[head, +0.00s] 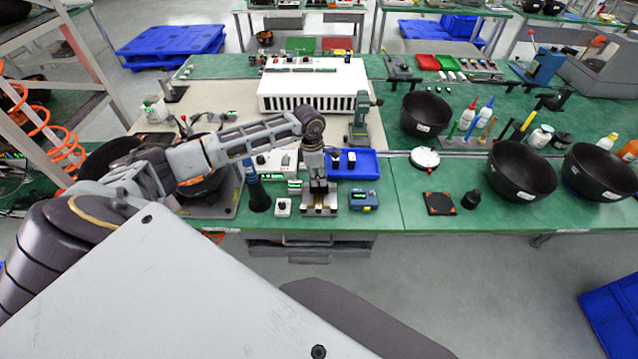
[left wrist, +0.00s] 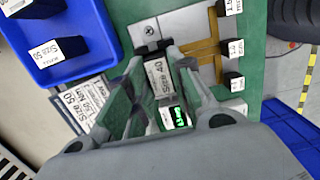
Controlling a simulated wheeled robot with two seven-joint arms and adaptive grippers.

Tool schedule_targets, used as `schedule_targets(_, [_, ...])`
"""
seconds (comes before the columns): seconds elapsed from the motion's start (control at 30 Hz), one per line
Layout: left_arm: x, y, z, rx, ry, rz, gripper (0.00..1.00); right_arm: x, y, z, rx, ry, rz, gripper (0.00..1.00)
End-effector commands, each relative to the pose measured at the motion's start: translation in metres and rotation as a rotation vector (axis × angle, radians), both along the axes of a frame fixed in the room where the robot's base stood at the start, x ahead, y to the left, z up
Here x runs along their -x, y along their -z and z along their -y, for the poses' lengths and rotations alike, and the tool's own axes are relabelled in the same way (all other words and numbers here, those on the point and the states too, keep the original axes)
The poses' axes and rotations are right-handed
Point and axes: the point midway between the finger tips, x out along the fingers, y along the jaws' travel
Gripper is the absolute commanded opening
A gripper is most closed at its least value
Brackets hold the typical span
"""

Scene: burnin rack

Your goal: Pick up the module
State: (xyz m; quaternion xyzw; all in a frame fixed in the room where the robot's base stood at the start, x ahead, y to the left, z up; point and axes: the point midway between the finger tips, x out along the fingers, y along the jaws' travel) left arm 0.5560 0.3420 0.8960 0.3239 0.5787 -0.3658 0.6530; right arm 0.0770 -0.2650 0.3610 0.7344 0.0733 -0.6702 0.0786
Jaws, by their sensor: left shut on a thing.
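My left gripper (head: 319,198) points down over the front edge of the green bench, at a metal fixture (head: 318,212). In the left wrist view its two fingers (left wrist: 155,57) are shut on the module (left wrist: 160,78), a small block with a white printed label. In the head view the gripper largely hides the module. The silver fixture with brass-coloured bars (left wrist: 205,47) lies just beyond the fingertips in the wrist view. I cannot tell whether the module touches it. My right gripper is in neither view.
A blue tray (head: 370,174) with dark labelled blocks stands just behind the gripper. A blue device (head: 363,200) is close on its right, a small white box (head: 282,207) on its left. A white slotted rack (head: 314,86) stands further back. Black bowls (head: 522,170) are on the right.

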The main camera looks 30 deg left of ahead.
Motion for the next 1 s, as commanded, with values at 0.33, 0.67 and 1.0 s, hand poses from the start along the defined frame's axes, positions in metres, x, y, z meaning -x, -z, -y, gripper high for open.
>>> schedule_targets(0.33, [0.000, -0.001, 0.000, -0.001, 0.000, 0.001, 0.00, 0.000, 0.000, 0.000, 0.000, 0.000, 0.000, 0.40])
schedule_targets(0.67, [-0.001, -0.022, -0.001, -0.001, 0.001, 0.004, 0.00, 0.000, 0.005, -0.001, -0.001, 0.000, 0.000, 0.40])
schedule_targets(1.0, [-0.001, -0.072, -0.001, -0.001, 0.001, 0.004, 0.00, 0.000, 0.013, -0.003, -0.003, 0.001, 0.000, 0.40])
